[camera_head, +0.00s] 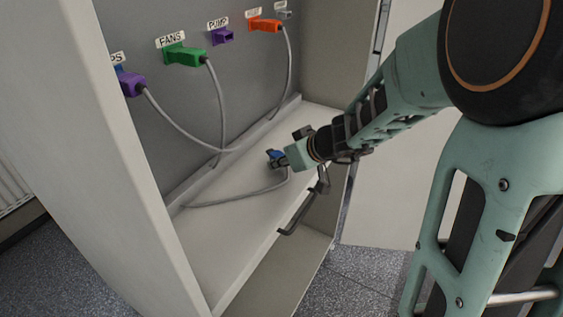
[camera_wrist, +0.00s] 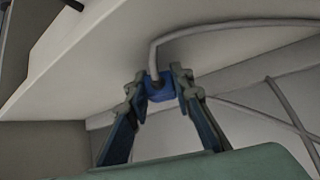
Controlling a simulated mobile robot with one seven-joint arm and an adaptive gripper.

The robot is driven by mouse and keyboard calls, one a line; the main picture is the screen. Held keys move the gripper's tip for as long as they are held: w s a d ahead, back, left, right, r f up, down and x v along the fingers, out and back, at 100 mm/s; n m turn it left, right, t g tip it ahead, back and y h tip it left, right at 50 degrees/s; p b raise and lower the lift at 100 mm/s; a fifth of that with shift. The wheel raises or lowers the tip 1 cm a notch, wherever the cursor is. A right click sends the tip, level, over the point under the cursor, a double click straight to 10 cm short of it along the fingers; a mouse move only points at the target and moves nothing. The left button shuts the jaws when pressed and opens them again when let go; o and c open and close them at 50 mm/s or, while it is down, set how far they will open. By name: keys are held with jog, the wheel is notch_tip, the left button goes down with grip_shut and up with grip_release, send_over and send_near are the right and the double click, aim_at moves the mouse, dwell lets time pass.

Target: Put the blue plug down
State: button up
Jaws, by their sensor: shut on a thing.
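The blue plug (camera_wrist: 161,88) sits between the two fingers of my gripper (camera_wrist: 158,84) in the wrist view, with its grey cable (camera_wrist: 200,27) leading away from it. In the head view my gripper (camera_head: 277,159) is shut on the plug just above the pale shelf (camera_head: 225,240) inside the cabinet. The plug is mostly hidden by the fingers there. The cable runs from it along the shelf to the left. I cannot tell whether the plug touches the shelf.
On the back panel are a purple plug (camera_head: 131,83) at left, a green plug (camera_head: 185,55) under FANS, an empty purple socket (camera_head: 222,36) under PUMP, and an orange plug (camera_head: 265,24). Grey cables hang from the plugs. A dark handle (camera_head: 297,215) sticks out at the shelf's front edge.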

jog(key=o, duration=0.9)
jog(key=shift+c, duration=0.2)
jog(key=shift+r, duration=0.1)
jog(key=r+p, duration=0.1)
jog(key=p, duration=0.1)
jog(key=shift+r+p, duration=0.25)
jog(key=shift+p, duration=0.15)
jog(key=p+v, duration=0.3)
jog(key=v, duration=0.8)
jog(key=shift+s+d, duration=0.2)
jog(key=shift+s, duration=0.1)
